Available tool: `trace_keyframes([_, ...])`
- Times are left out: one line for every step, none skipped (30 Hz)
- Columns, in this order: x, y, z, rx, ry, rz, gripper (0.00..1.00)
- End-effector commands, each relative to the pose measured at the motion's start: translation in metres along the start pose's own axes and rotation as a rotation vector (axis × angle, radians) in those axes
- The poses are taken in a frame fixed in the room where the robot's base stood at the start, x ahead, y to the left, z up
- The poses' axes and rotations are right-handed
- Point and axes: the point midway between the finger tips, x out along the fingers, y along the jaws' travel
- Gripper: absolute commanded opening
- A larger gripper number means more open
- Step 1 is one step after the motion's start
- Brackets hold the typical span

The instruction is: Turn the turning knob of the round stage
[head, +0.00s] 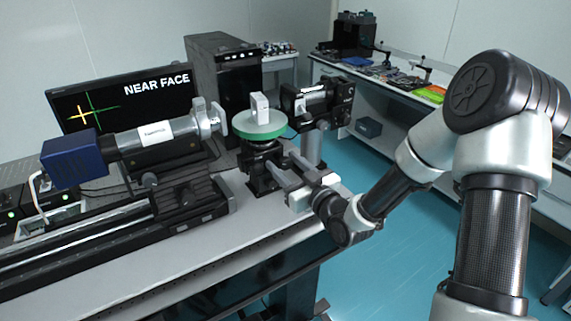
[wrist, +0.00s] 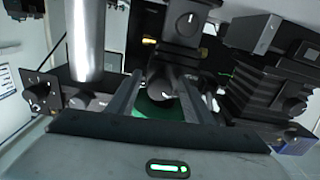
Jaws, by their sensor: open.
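The round stage (head: 262,128) has a white top and a green rim and stands on a black mount (head: 262,172). A small white block (head: 259,107) is upright on it. My gripper (head: 282,167) is at the stage's near right side, just below the disc, with its fingers pointing at the mount. In the wrist view my gripper (wrist: 161,76) is open, one finger on each side of a dark round knob (wrist: 158,92) with a white mark. I see no finger touching it. Part of the green rim (wrist: 150,108) shows between the fingers.
A cylinder instrument with a blue end (head: 75,158) lies left of the stage. A black device (head: 318,102) stands behind it at right. The monitor (head: 125,100) reads "NEAR FACE". In the wrist view a bright metal post (wrist: 86,40) stands close to the left finger.

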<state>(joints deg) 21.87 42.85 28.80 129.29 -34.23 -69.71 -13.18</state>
Motion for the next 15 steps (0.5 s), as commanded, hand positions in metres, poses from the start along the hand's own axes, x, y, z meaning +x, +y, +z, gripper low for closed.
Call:
trace_keyframes([0.0005,-0.0001,0.0001,0.000,0.000,0.000,0.46])
trace_keyframes([0.0006,-0.0001,0.0001,0.000,0.000,0.000,0.46])
trace_keyframes([0.0005,-0.0001,0.0001,0.000,0.000,0.000,0.46])
trace_keyframes([0.0005,-0.0001,0.0001,0.000,0.000,0.000,0.46])
trace_keyframes([0.0004,-0.0001,0.0001,0.000,0.000,0.000,0.46])
trace_keyframes([0.0004,-0.0001,0.0001,0.000,0.000,0.000,0.46])
trace_keyframes([0.0003,0.0000,0.0000,0.000,0.000,0.000,0.43])
trace_keyframes([0.0003,-0.0001,0.0000,0.000,0.000,0.000,0.38])
trace_keyframes([0.0003,0.0000,0.0000,0.000,0.000,0.000,0.31])
trace_keyframes([0.0003,0.0000,0.0000,0.000,0.000,0.000,0.26])
trace_keyframes([0.0003,0.0000,0.0000,0.000,0.000,0.000,0.21])
trace_keyframes([0.0002,0.0000,-0.0001,0.000,0.000,0.000,0.14])
trace_keyframes([0.0002,0.0000,-0.0001,0.000,0.000,0.000,0.09])
trace_keyframes([0.0002,0.0000,-0.0001,0.000,0.000,0.000,0.05])
trace_keyframes([0.0002,0.0000,0.0000,0.000,0.001,0.000,0.05])
